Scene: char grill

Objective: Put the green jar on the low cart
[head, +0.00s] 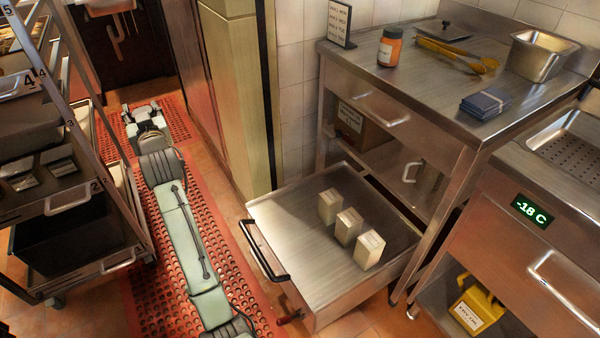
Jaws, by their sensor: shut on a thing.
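My gripper (145,115) is at the far end of my arm, at the upper left, over the red mat and well away from the low cart. It is small and partly hidden by my wrist. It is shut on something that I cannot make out. No green jar shows in this view. The low cart (285,228) is a flat steel platform with a black handle, at the lower middle. Three pale boxes (346,225) stand in a slanting row toward its right side. Its left and front parts are bare.
An orange jar (390,48), yellow tongs (458,56), dark blue packets (486,103) and a steel pan (540,56) are on the steel counter (420,85). A tall rack (95,130) stands at left. A cream column (235,90) rises behind the cart.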

